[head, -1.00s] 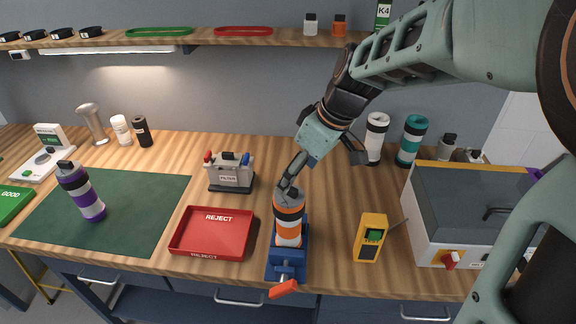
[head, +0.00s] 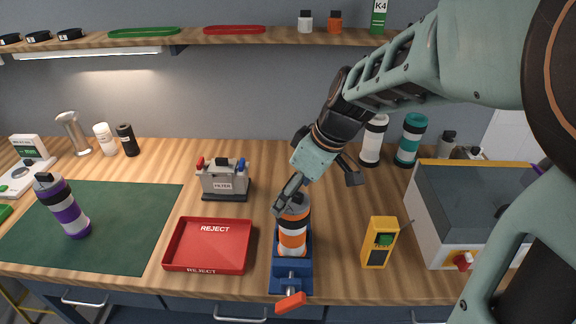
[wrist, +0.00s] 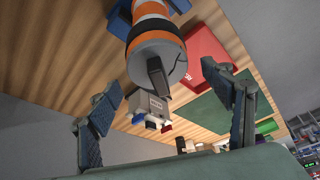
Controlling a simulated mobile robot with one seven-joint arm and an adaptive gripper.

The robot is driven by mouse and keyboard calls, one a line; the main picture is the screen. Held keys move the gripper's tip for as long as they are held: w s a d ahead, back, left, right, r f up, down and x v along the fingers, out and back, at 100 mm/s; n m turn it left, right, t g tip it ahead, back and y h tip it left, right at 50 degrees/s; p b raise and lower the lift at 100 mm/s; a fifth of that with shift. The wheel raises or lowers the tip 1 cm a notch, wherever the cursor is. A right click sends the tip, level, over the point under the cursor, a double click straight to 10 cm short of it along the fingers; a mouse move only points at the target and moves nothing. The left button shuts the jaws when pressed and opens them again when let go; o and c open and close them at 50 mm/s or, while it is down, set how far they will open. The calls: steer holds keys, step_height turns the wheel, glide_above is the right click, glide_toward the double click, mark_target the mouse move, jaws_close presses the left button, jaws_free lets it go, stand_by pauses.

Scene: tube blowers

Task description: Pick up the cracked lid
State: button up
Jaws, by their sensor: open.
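An orange, white and black banded bottle (head: 292,238) stands upright in a blue vise (head: 290,272) near the bench's front edge. Its grey lid (head: 297,203) is on top, partly hidden by a finger in the head view. In the wrist view the lid (wrist: 172,72) shows a dark crack line and a dark raised tab. My gripper (head: 316,192) is above and beside the lid, fingers spread. In the wrist view my open gripper (wrist: 168,112) has one finger on each side, with the lid beyond the gap; contact is not visible.
A red reject tray (head: 210,267) lies left of the vise, with a grey filter box (head: 222,180) behind it. A yellow meter (head: 380,242) and a large grey-lidded machine (head: 470,205) stand right. A purple bottle (head: 64,208) stands on the green mat (head: 125,215).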

steer(key=shift+d, duration=0.1)
steer(key=shift+c, duration=0.3)
steer(key=c, duration=1.2)
